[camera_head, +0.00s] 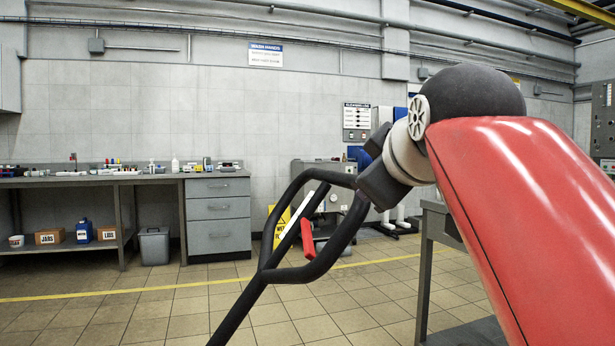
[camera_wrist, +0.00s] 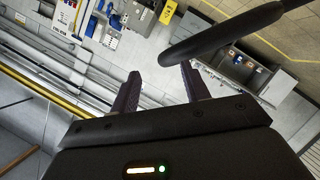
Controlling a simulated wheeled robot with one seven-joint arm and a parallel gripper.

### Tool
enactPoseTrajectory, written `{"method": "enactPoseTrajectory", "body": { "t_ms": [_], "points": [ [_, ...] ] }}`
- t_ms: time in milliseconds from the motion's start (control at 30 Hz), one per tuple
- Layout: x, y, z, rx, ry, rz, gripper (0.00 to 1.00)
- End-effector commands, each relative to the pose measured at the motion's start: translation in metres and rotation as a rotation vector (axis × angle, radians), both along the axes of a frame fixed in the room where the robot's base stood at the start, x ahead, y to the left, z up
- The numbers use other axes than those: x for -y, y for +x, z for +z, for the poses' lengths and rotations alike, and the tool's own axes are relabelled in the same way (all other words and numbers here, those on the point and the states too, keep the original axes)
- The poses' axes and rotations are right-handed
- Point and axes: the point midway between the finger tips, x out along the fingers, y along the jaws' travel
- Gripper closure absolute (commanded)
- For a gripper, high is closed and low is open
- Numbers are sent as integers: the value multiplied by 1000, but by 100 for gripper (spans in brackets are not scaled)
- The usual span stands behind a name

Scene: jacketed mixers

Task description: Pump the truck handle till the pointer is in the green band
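The truck handle (camera_head: 262,280) is a black tubular loop on a slanting shaft, with a red lever (camera_head: 307,240) and a pale strip inside the loop. My gripper (camera_head: 378,186) is at the upper right of the loop, very near its bar. In the wrist view my gripper (camera_wrist: 160,82) has its two dark fingers apart with nothing between them. A black bar of the handle (camera_wrist: 225,33) lies just beyond the fingertips, its near end in front of the gap. Whether a finger touches it I cannot tell. The pointer and green band are not in view.
A grey bench (camera_head: 90,180) with small items and drawers (camera_head: 217,215) stands along the left back wall. A yellow wet-floor sign (camera_head: 277,225) and a grey machine (camera_head: 320,172) stand behind the handle. A table leg (camera_head: 424,285) is at right. The tiled floor at left is clear.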

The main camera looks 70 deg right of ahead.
Motion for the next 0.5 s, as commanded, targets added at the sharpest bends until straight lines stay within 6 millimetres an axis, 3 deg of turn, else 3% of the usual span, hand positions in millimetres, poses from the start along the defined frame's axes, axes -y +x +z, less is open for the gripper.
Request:
{"method": "enactPoseTrajectory", "body": {
  "t_ms": [500],
  "points": [
    [-31, -15, 11, 1, -1, 0, 54]
  ]
}}
